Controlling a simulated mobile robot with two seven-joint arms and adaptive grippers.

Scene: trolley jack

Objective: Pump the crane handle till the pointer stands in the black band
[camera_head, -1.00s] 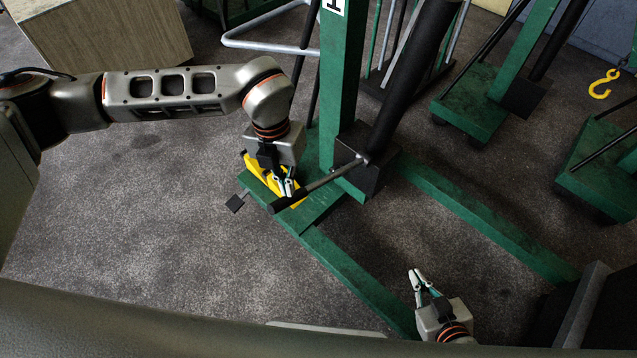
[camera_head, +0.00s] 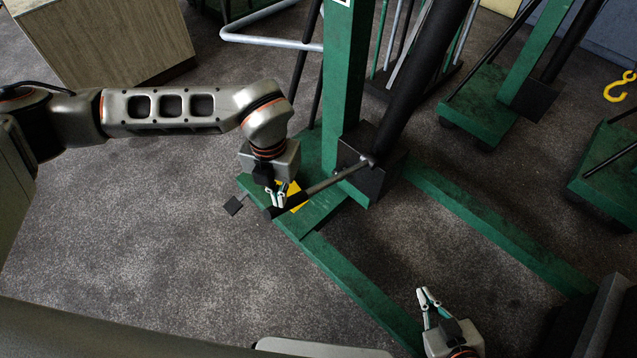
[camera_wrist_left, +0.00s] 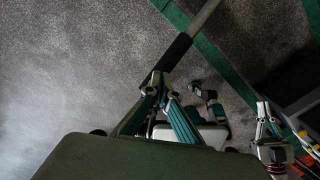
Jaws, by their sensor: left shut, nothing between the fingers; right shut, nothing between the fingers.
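The green crane has an upright post (camera_head: 343,90), a slanted black cylinder (camera_head: 425,75) and a pump handle (camera_head: 330,181). The handle runs from a dark block at the post's foot down-left to a black grip (camera_head: 271,213). It also shows in the left wrist view, with its black grip (camera_wrist_left: 176,52) at the fingertips. My left gripper (camera_head: 276,202) is shut and empty, its fingertips at the grip's near end; whether they touch it is unclear. My right gripper (camera_head: 428,298) is shut and empty, low by the near green leg. I cannot make out the pointer or black band.
Green floor legs (camera_head: 490,230) reach toward the lower right. A yellow part (camera_head: 297,198) lies behind the handle. A wooden cabinet (camera_head: 105,40) stands upper left. Open carpet (camera_head: 130,230) is at left.

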